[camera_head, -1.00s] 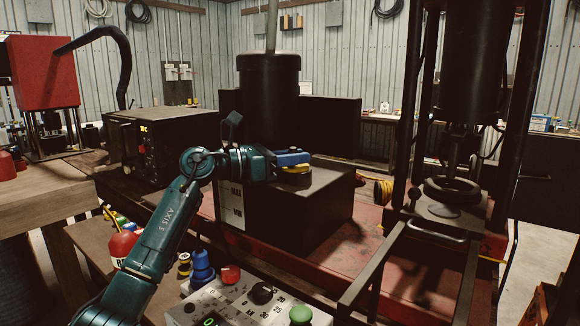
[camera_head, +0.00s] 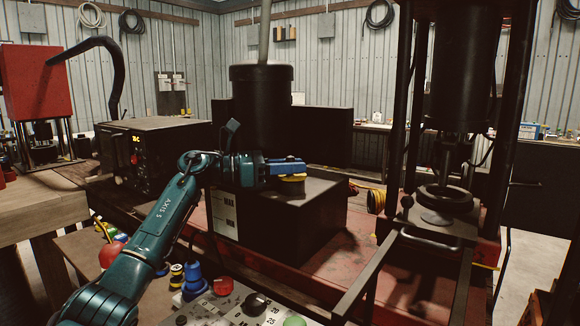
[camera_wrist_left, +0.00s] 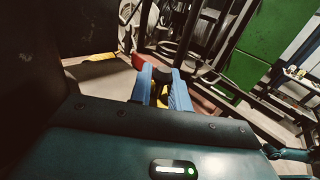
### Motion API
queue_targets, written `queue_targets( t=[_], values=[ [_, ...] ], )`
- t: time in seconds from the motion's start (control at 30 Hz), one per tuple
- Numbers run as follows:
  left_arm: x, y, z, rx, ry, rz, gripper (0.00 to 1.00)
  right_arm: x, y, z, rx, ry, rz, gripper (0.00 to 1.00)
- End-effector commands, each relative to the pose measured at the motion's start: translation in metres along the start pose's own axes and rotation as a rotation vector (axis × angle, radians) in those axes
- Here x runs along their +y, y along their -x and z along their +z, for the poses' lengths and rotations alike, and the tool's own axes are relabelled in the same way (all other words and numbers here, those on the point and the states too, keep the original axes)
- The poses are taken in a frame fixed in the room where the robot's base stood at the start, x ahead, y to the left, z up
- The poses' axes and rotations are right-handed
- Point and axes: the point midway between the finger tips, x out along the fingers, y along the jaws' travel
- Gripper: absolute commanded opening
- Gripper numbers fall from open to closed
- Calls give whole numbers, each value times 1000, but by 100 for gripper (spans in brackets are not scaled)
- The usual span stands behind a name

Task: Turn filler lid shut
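The yellow filler lid (camera_head: 292,178) is a low round piece on top of the black tank box (camera_head: 290,222), which carries a white level label marked MAX. My left gripper (camera_head: 290,164) reaches in from the left, level, with its blue fingers right over the lid. In the left wrist view, the two blue fingers (camera_wrist_left: 162,88) stand apart with some yellow of the lid (camera_wrist_left: 159,97) and a dark piece between them. I cannot tell whether they clamp it. The lid's far side and seat are hidden.
A black cylinder (camera_head: 262,105) stands behind the gripper. The press frame (camera_head: 445,200) stands to the right. A dark unit with a red button (camera_head: 150,150) is at left. A control panel with knobs (camera_head: 240,308) and a blue bottle (camera_head: 194,280) are in front.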

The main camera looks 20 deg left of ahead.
Motion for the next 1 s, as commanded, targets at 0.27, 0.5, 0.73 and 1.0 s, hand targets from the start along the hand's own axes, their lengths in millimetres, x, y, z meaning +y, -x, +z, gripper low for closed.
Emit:
queue_targets(
  t=[0.27,0.5,0.73,1.0],
  values=[
    [0,0,1,-2,0,1,36,0,0,2,-5,1,-1,84],
    [0,3,0,-1,0,2,36,0,0,3,-5,0,-1,84],
    [1,39,-2,0,-1,6,36,0,-4,8,-2,-10,-5,84],
    [1,98,-1,-1,-1,5,36,0,-6,7,17,-20,-10,84]
  ],
)
